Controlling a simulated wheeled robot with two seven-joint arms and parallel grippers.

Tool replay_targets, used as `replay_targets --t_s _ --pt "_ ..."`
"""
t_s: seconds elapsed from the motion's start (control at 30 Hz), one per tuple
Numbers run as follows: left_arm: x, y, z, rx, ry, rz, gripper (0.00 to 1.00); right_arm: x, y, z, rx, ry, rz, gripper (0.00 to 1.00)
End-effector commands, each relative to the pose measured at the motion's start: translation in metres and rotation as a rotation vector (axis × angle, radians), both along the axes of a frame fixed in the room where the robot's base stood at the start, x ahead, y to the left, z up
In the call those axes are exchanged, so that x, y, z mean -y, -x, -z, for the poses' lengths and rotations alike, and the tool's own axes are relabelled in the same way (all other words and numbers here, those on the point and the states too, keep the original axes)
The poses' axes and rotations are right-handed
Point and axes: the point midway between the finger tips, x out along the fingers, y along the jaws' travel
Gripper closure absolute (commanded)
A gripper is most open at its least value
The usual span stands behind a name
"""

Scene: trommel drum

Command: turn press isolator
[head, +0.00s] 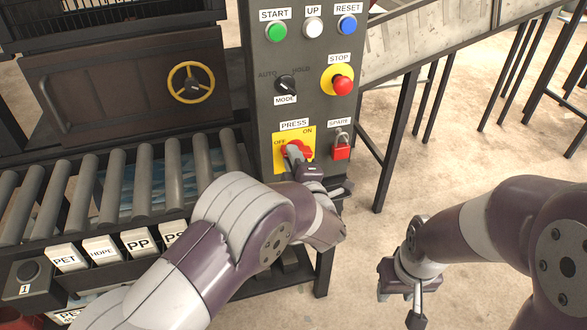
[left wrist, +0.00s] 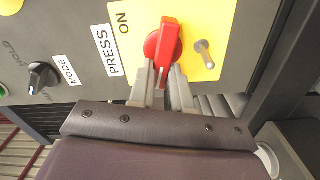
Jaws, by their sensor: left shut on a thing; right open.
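The press isolator is a red rotary handle (head: 295,148) on a yellow plate (head: 280,140) under the PRESS label. OFF is printed at its left and ON at its upper right in the head view. The red handle (left wrist: 164,42) also shows in the left wrist view, where my left gripper (left wrist: 165,75) is shut on its near end. In the head view my left gripper (head: 296,157) reaches the handle from below and partly hides it. My right gripper (head: 400,292) is open, low at the right, away from the panel.
The grey panel carries the mode knob (head: 286,85), the red stop button (head: 342,85), and start (head: 277,31), up (head: 312,27) and reset (head: 347,24) buttons. A red padlock (head: 341,150) hangs right of the isolator. A roller conveyor (head: 100,185) stands left.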

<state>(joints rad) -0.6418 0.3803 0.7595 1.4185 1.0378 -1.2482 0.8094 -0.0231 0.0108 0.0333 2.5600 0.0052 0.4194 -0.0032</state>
Motion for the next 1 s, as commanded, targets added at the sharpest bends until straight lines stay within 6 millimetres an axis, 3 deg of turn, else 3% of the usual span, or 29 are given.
replay_targets --t_s 0.03,0.1,0.4,1.0 --pt "0.0 0.0 0.008 0.009 0.033 0.001 1.0 0.0 0.0 0.013 0.0 0.0 0.0 0.57" --pt "0.0 0.0 0.009 0.024 0.079 0.001 1.0 0.0 0.0 0.021 0.0 0.0 0.0 0.57" --pt "-0.001 0.0 0.008 0.069 0.218 0.001 1.0 0.0 0.0 0.042 0.0 0.0 0.0 0.57" --pt "-0.001 0.0 0.006 0.084 0.27 0.0 1.0 0.0 0.0 0.048 0.0 0.0 0.0 0.57"
